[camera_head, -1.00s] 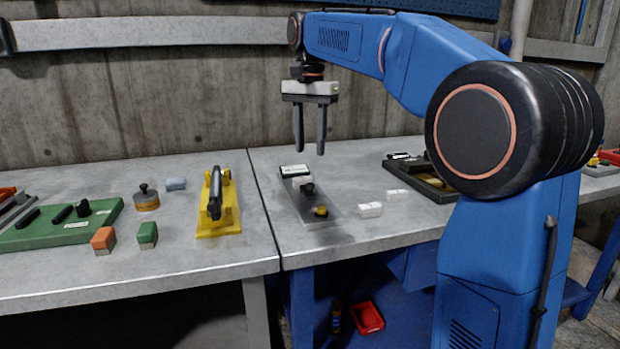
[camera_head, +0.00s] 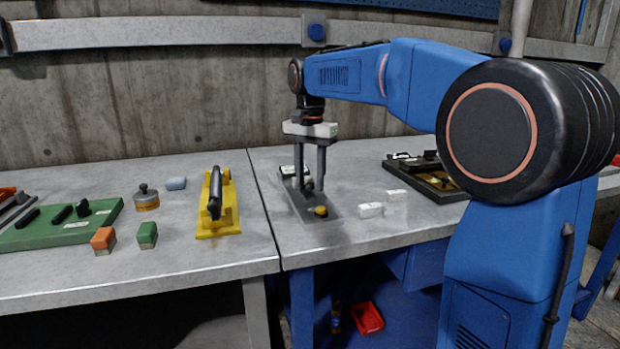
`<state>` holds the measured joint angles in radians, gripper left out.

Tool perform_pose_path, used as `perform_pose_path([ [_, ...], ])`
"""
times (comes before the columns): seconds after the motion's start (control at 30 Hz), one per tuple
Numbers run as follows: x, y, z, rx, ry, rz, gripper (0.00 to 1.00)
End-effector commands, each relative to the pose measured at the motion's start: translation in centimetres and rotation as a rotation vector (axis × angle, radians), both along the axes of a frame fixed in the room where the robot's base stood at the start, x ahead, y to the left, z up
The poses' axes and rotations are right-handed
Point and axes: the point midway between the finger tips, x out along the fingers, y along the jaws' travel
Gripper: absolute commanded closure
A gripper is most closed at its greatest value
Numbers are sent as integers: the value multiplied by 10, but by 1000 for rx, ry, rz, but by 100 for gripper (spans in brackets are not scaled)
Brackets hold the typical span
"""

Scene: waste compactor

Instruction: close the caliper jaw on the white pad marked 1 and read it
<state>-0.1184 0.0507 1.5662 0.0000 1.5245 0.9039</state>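The caliper (camera_head: 323,212) is a grey plate lying on the bench, with a black knob (camera_head: 308,185), a yellow knob (camera_head: 321,211) and a display (camera_head: 287,171) at its far end, partly behind a finger. My gripper (camera_head: 310,188) points straight down over the caliper. Its fingers are apart, with the black knob seen between their tips; I cannot tell whether they touch it. Two white pads lie to the right, a nearer one (camera_head: 370,210) and a farther one (camera_head: 397,195). Their marks are too small to read, as is the display.
A yellow clamp-like fixture (camera_head: 218,222) stands left of the caliper. A black tray (camera_head: 440,190) lies to the right. Farther left are a green board (camera_head: 40,235), an orange block (camera_head: 103,240) and a green block (camera_head: 147,235). Bare bench lies around the pads.

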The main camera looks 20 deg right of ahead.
Motion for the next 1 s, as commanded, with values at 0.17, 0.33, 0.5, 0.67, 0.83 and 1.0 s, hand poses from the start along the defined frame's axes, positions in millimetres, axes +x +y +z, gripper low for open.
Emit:
perform_pose_path([
  [0.17,0,0,0,0,0,0,99],
  [0.33,1,0,0,0,0,0,100],
  [0.5,14,0,0,0,0,0,100],
  [0.67,30,0,0,1,-1,0,100],
  [0.83,33,0,1,1,-4,0,100],
  [1.0,33,1,1,2,-6,1,72],
])
